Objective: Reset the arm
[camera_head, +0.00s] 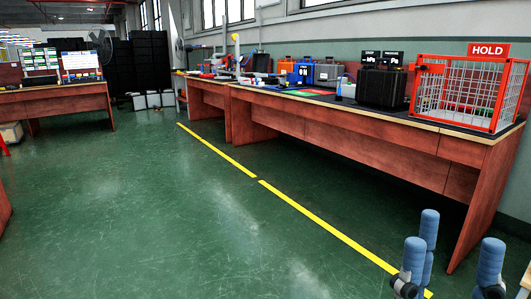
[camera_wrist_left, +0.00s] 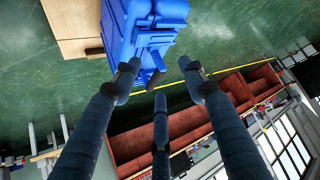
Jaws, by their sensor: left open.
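My right gripper (camera_head: 446,248) shows at the bottom right of the head view. Its blue fingers point up and stand apart, with nothing seen between them. My left gripper (camera_wrist_left: 160,80) shows only in the left wrist view, where its three blue fingers are spread open. A blue case (camera_wrist_left: 142,24) lies beyond these fingertips at the top of that view. It looks apart from the fingers, but the exact gap cannot be told. My left arm does not show in the head view.
A long reddish workbench (camera_head: 350,122) runs along the right wall, carrying a red HOLD cage (camera_head: 464,52), a black case (camera_head: 381,88) and several tool cases. Another desk (camera_head: 56,98) stands far left. The green floor (camera_head: 140,215) between is clear. A pale wooden block (camera_wrist_left: 72,22) sits beside the blue case.

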